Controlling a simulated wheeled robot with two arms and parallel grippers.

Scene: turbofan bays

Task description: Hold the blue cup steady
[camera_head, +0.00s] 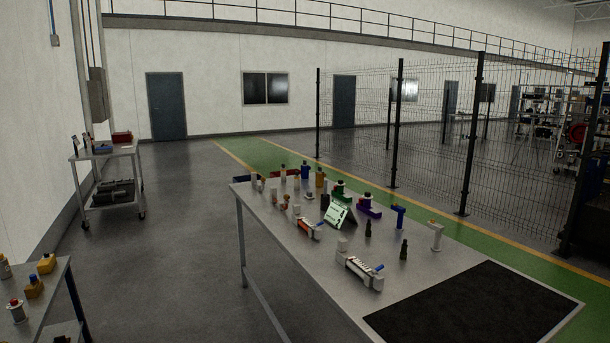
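I cannot pick out a blue cup with certainty. A small dark blue upright object (305,171) stands at the far end of the long table (262,228); it is too small to tell whether it is a cup. A blue T-shaped object (398,216) stands farther right, near the table's right edge. Neither of my grippers shows in the head view, and nothing is seen touching the blue objects.
Several small parts, a tilted green-faced panel (339,215) and a white-grey fixture (360,270) crowd the table. A black mat (480,310) covers its near end. A cart (106,152), another table (45,290) and a mesh fence (435,130) surround open floor (185,240).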

